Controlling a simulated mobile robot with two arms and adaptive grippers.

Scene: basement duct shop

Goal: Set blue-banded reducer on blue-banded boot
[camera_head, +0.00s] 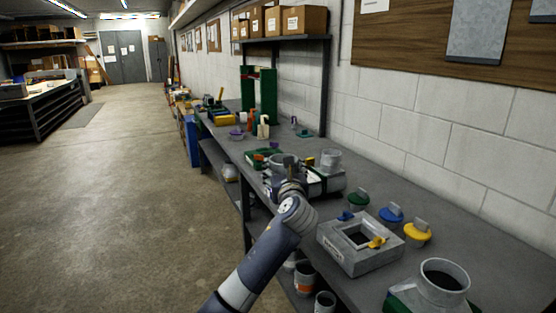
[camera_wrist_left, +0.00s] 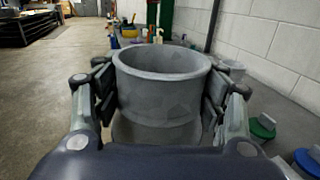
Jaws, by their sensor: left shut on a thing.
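My left gripper (camera_head: 288,178) is above the workbench in the head view, its arm coming from the bottom. In the left wrist view my left gripper (camera_wrist_left: 160,105) has a finger on each side of a grey round metal collar (camera_wrist_left: 160,92), shut on it. The collar is upright with its open rim up; I see no blue band on it. It shows small in the head view (camera_head: 284,161), partly hidden by my wrist. A grey round fitting (camera_head: 331,160) stands just beyond. I cannot make out a blue-banded boot. My right gripper is not in view.
A grey box fitting (camera_head: 358,262) with a square opening and a round-collared fitting (camera_head: 444,277) stand at the near end of the bench (camera_head: 480,225). Green (camera_head: 359,200), blue (camera_head: 391,214) and yellow (camera_head: 417,233) knobbed pieces lie near the wall. Banded cylinders (camera_head: 305,279) stand below.

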